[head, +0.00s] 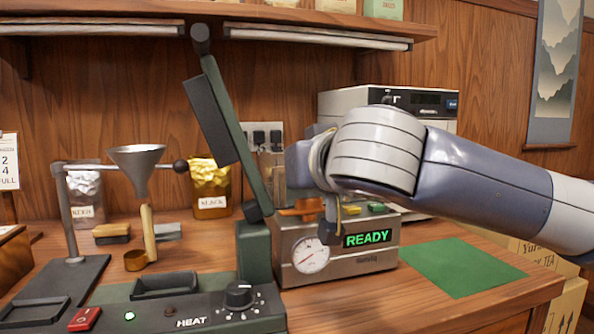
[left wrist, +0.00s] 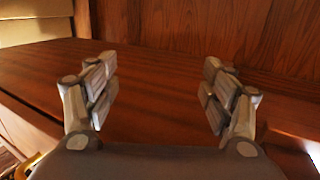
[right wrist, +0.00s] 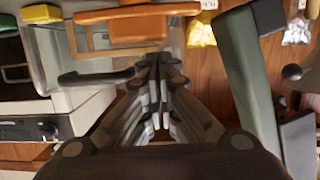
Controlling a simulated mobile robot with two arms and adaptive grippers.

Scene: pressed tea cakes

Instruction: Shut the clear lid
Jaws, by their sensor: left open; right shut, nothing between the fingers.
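The metal sealer (head: 345,268) has a round gauge, a lit READY display and an orange bar on top. What looks like its clear lid (head: 272,170) stands raised at the back, partly hidden by the green lever and my right arm. The orange bar (right wrist: 125,27) also shows in the right wrist view. My right gripper (head: 328,234) is shut and empty, pointing down just in front of the sealer's top, near the display. Its fingers show closed together in the right wrist view (right wrist: 160,65). My left gripper (left wrist: 160,88) is open and empty over bare wood.
The heat press (head: 185,310) with its raised green lever (head: 235,130) stands left of the sealer. A white appliance (head: 345,100) stands behind. A green mat (head: 460,267) lies to the right. A funnel stand (head: 68,215) and labelled bags (head: 212,185) are at left.

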